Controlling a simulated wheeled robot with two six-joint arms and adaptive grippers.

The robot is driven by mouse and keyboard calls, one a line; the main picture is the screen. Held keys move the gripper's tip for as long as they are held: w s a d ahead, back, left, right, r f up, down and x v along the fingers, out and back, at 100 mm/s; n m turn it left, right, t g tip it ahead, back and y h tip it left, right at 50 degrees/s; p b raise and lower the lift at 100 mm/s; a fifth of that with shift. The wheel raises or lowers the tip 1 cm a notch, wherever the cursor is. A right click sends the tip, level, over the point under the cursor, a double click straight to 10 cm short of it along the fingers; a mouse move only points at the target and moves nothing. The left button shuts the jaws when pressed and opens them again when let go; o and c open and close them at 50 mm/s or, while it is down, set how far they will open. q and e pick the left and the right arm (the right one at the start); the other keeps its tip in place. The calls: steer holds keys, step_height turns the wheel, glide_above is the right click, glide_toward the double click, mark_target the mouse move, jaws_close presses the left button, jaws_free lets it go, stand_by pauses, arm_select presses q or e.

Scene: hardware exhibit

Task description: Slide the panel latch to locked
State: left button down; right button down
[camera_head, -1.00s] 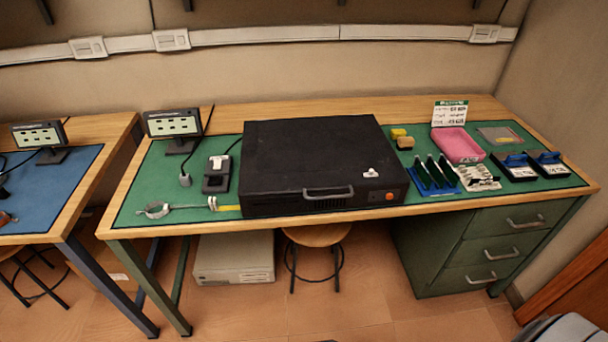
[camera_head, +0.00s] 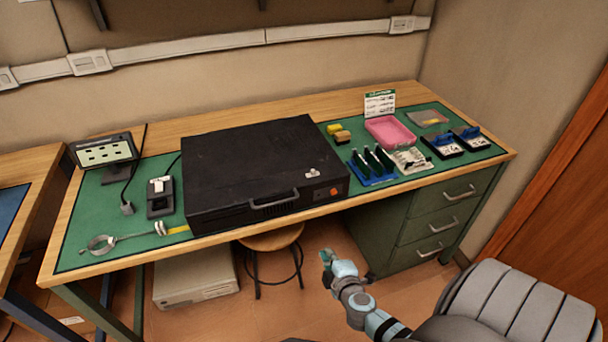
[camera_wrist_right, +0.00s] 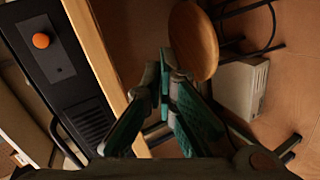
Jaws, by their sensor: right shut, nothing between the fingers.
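A flat black case (camera_head: 240,165) lies on the green mat of the bench. A small white fitting (camera_head: 312,173), which may be the panel latch, sits at the right front of its top; whether it is at locked is too small to tell. The case front has a handle (camera_head: 273,200) and an orange knob (camera_head: 333,191), which also shows in the right wrist view (camera_wrist_right: 41,40). My right gripper (camera_head: 328,257) is shut and empty, below and in front of the bench edge, apart from the case. It fills the middle of the right wrist view (camera_wrist_right: 165,75). My left gripper is not in view.
The bench's wooden front edge (camera_wrist_right: 95,45) lies between my right gripper and the case. A wooden stool (camera_head: 272,238) and a light box (camera_head: 195,275) stand below. Drawers (camera_head: 440,220) are at the right. A pink tray (camera_head: 390,132) and blue rack (camera_head: 371,168) stand right of the case.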

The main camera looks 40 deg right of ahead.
mark_target(305, 184)
steer(key=w+r+n+t+h, duration=0.1)
steer(key=w+r+n+t, duration=0.2)
steer(key=r, duration=1.4)
steer(key=shift+w+a+t, duration=0.45)
steer(key=shift+w+t, duration=0.4)
steer(key=shift+t, duration=0.05)
steer(key=shift+f, duration=0.1)
steer(key=x, duration=1)
